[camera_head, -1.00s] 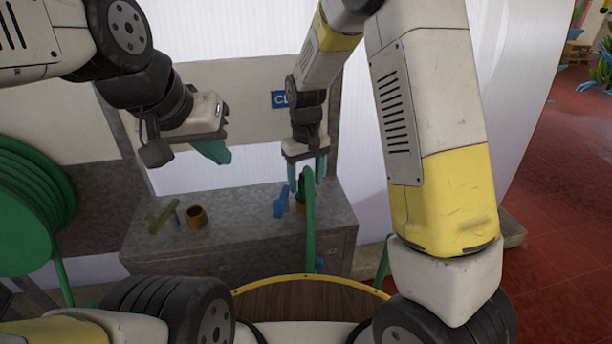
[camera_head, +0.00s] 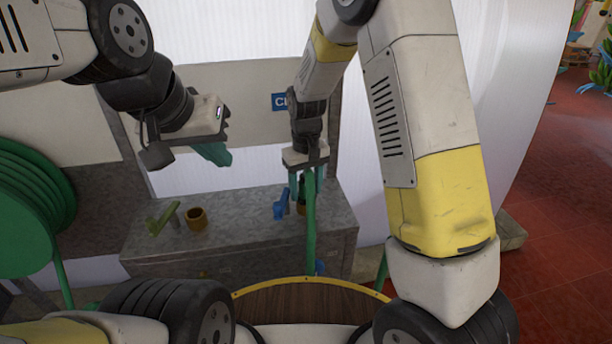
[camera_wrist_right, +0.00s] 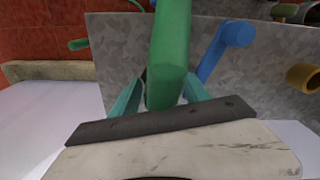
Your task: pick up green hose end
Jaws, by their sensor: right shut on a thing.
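The green hose end (camera_head: 309,205) stands upright at the right part of the grey metal cabinet in the head view, its hose hanging down over the front. My right gripper (camera_head: 306,178) is shut on it from above. In the right wrist view the green hose end (camera_wrist_right: 170,60) sits between the two teal fingers of my right gripper (camera_wrist_right: 165,100). My left gripper (camera_head: 215,154) hangs over the left part of the cabinet, away from the hose; its teal fingers show edge-on and their gap cannot be made out.
The grey cabinet (camera_head: 240,225) carries a blue valve handle (camera_head: 281,204) just left of the hose, a brass fitting (camera_head: 196,218) and an olive-green handle (camera_head: 162,219). The blue handle (camera_wrist_right: 225,48) is close beside my right gripper. A green hose reel (camera_head: 25,205) stands at far left.

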